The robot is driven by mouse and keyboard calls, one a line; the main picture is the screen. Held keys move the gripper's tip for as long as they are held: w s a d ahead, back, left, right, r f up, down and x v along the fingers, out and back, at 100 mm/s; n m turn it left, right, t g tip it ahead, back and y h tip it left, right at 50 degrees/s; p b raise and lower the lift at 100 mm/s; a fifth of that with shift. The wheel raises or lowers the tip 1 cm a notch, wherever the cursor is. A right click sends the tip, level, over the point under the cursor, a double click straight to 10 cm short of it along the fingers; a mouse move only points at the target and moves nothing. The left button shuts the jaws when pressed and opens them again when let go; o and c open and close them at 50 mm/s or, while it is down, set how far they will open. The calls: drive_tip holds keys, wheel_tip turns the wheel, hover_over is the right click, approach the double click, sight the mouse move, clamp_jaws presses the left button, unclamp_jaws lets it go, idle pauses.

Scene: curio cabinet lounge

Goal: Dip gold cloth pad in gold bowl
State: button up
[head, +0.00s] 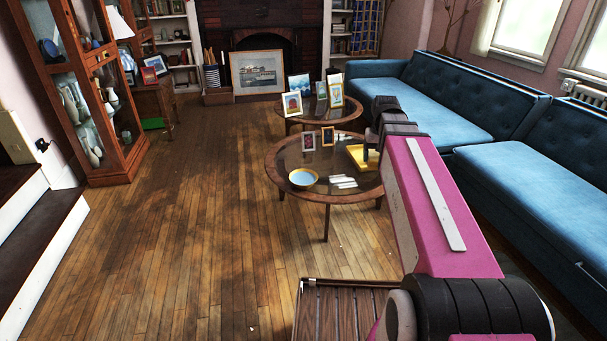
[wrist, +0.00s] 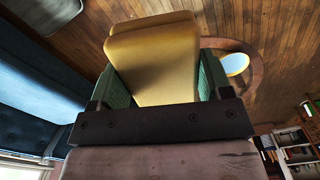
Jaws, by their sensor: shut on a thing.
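My gripper (wrist: 158,70) is shut on a gold cloth pad (wrist: 152,62), held between its two green fingers in the wrist view. The gold bowl (head: 303,178), with a gold rim and a pale blue inside, stands on the near round glass-topped table (head: 276,166) at its front left. It also shows in the wrist view (wrist: 236,64), to the right of the pad and apart from it. In the head view a yellow shape beside my arm, right of the bowl, looks like the pad; my arm partly hides it.
White sticks (head: 343,182) lie right of the bowl. A second round table (head: 318,116) with frames stands behind. A blue sofa (head: 510,160) lines the right and a glass cabinet (head: 85,95) the left. The floor between is clear.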

sight(377, 155)
drive_tip(key=shift+f, duration=0.85)
idle(2.6)
drive_tip(key=shift+r, duration=3.4)
drive_tip(key=shift+r, duration=2.5)
